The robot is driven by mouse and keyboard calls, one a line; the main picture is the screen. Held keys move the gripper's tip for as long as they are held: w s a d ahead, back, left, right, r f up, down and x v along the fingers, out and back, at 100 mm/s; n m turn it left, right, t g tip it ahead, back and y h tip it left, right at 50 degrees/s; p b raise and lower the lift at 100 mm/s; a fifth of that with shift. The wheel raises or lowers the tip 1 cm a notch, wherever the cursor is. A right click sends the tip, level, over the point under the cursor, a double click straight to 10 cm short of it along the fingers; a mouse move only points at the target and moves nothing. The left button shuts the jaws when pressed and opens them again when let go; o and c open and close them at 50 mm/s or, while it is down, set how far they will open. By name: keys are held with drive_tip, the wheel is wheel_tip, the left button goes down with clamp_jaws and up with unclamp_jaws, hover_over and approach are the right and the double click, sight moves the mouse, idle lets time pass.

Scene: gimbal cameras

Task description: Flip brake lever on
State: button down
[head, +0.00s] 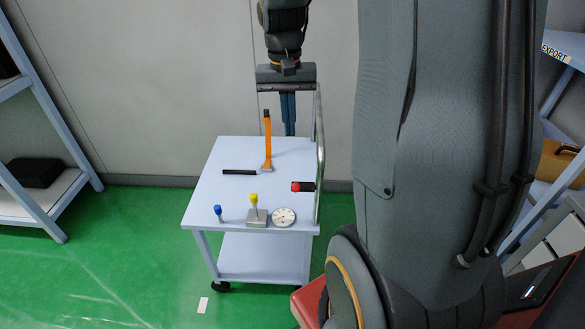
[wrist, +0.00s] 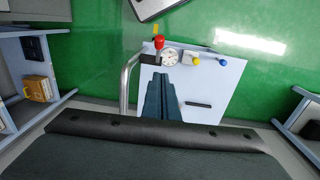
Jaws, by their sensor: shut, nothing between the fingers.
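An orange lever with a black tip (head: 267,143) stands nearly upright on the cart top; it looks like the brake lever, though no label shows. A flat black bar (head: 239,172) lies to its left and also shows in the wrist view (wrist: 198,104). My gripper (head: 289,132) is shut and empty, pointing down at the cart's far edge, right of the orange lever in the head view. In the wrist view my gripper's fingers (wrist: 160,76) reach over the cart and the orange lever is not visible, probably hidden by them. I cannot tell the exact gap.
The light-blue cart (head: 215,187) also carries a red-knobbed lever (head: 296,187), a dial gauge (head: 284,217), a yellow-knobbed lever (head: 254,199) and a blue-knobbed lever (head: 218,211). A metal rail (head: 320,150) runs along its right side. Shelves (head: 40,90) stand left; the wall is behind.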

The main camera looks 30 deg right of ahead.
drive_tip(key=p, duration=0.2)
approach(294, 184)
drive_tip(key=w+d+f, duration=0.2)
drive_tip(key=w+f, duration=0.1)
drive_tip(key=w, duration=0.1)
drive_tip(key=shift+s+a+f+p, duration=0.15)
drive_tip(key=shift+s+f+p, duration=0.25)
drive_tip(key=shift+s+f, duration=0.4)
drive_tip(key=shift+s+a+f+p, duration=0.15)
drive_tip(key=shift+s+f+p, duration=0.3)
drive_tip(key=shift+f, duration=0.55)
drive_tip(key=shift+s, duration=0.1)
drive_tip(key=shift+s+a+f, duration=0.4)
drive_tip(key=shift+s+a, duration=0.05)
drive_tip(key=shift+s+f, duration=0.15)
drive_tip(key=shift+s, duration=0.2)
drive_tip(key=shift+w, duration=0.15)
